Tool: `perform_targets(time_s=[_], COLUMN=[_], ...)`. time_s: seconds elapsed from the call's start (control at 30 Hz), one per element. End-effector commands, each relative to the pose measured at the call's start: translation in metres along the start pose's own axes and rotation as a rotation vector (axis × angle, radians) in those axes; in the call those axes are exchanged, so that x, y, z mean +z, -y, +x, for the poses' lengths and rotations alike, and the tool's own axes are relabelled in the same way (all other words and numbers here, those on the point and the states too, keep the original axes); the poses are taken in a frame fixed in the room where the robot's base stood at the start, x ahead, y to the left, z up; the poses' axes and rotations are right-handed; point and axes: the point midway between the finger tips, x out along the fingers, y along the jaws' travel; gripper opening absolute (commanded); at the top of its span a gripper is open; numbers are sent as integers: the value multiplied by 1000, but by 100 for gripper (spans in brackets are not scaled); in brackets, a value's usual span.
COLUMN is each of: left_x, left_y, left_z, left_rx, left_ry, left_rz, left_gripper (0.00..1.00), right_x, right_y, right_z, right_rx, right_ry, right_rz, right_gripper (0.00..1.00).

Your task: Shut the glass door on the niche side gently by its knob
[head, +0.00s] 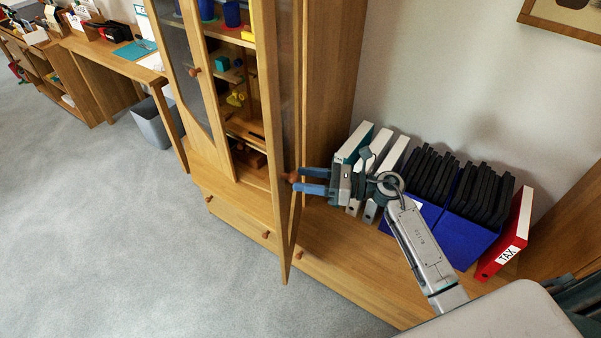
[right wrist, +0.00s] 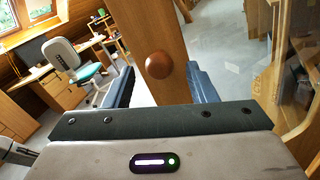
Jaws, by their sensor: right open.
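The open glass door (head: 282,232) stands out from the cabinet, nearly edge-on in the head view. Its round reddish-brown knob (head: 291,177) is on the door's wooden frame. The knob also shows in the right wrist view (right wrist: 158,65), ahead of the palm and sideways between the two blue fingers. My right gripper (head: 299,179) is open, with its fingertips close to the knob. I cannot tell whether they touch it. The other glass door (head: 184,62), at the left, appears closed and has its own knob (head: 194,71). My left gripper is not in view.
White binders (head: 372,168), blue boxes of black folders (head: 462,232) and a red TAX binder (head: 507,237) stand on the low wooden top near my right arm. Blue cups and small toys are on the cabinet shelves. The carpet (head: 130,230) in front is clear.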

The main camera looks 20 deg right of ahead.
Motion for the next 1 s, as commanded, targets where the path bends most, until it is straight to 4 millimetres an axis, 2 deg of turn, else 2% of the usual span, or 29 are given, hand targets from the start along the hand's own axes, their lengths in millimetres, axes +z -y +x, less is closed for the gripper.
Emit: perform_targets(time_s=[0.2,0.5,0.57,0.77,0.8,1.0], left_x=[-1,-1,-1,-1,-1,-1], left_y=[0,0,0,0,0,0], left_z=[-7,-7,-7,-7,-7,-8], left_rx=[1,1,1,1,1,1], left_ry=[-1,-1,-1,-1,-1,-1], left_rz=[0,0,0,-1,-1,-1], left_gripper=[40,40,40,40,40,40], right_x=[0,0,0,0,0,0], right_y=[0,0,0,0,0,-1], right_z=[16,17,17,17,17,17], right_rx=[-1,0,0,-1,-1,-7], right_ry=[0,0,0,0,0,2], right_rz=[1,1,1,1,1,1], right_gripper=[52,52,42,3,0,0])
